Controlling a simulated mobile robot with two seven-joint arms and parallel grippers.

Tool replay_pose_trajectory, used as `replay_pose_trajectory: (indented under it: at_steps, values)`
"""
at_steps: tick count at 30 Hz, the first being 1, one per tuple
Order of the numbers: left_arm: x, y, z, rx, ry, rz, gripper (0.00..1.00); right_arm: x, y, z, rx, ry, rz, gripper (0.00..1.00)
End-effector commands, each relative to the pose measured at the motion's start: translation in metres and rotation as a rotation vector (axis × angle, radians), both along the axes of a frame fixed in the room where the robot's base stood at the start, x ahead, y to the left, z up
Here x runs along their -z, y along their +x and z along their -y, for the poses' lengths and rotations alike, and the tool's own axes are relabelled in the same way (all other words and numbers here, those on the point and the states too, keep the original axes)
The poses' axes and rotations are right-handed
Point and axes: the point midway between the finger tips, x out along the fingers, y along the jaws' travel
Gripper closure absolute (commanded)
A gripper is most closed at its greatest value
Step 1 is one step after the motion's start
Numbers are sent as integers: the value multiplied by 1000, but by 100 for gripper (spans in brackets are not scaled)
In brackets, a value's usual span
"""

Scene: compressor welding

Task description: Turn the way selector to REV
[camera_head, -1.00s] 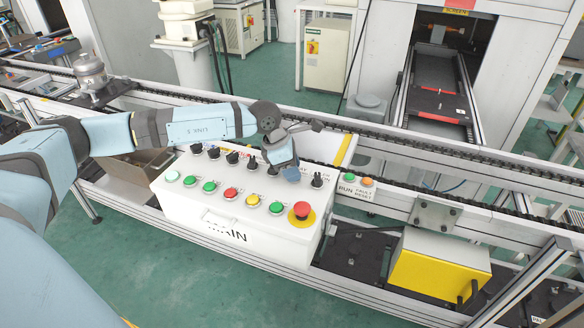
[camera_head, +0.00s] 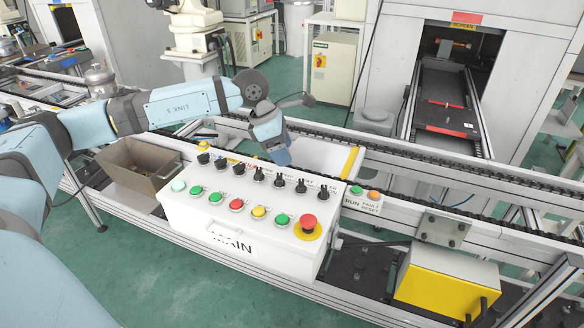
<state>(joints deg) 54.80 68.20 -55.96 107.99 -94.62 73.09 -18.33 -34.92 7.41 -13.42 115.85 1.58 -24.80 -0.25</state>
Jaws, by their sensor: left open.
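The white MAIN control box (camera_head: 275,252) stands in the middle, with a back row of several black selector knobs (camera_head: 258,174). The small labels by the knobs are too blurred to read, so I cannot tell which knob is the way selector or where it points. My left gripper (camera_head: 281,158) hangs above the back edge of the box, behind the middle knobs. It is open with nothing visible in it, and it appears apart from the knobs. Its fingertips are hard to make out. My right gripper is out of view.
Coloured push buttons (camera_head: 237,204) and a red emergency stop (camera_head: 309,223) line the front of the box. An open brown bin (camera_head: 128,177) is at its left. A small RUN and FAULT RESET box (camera_head: 361,201) is at its right. The conveyor rail (camera_head: 410,158) runs behind.

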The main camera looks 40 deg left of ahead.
Motion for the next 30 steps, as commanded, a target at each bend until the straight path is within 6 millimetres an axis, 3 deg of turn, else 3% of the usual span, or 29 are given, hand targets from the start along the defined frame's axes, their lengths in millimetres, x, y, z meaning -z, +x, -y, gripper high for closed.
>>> replay_pose_trajectory:
  at_steps: [3, 9, 30]
  values:
    - [-17, -4, -6, -1, 0, 0, 36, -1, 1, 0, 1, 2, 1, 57]
    - [-31, -8, -10, 0, 0, 0, 36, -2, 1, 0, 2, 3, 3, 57]
    - [-31, -8, -11, -1, -1, -1, 36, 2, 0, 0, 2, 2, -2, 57]
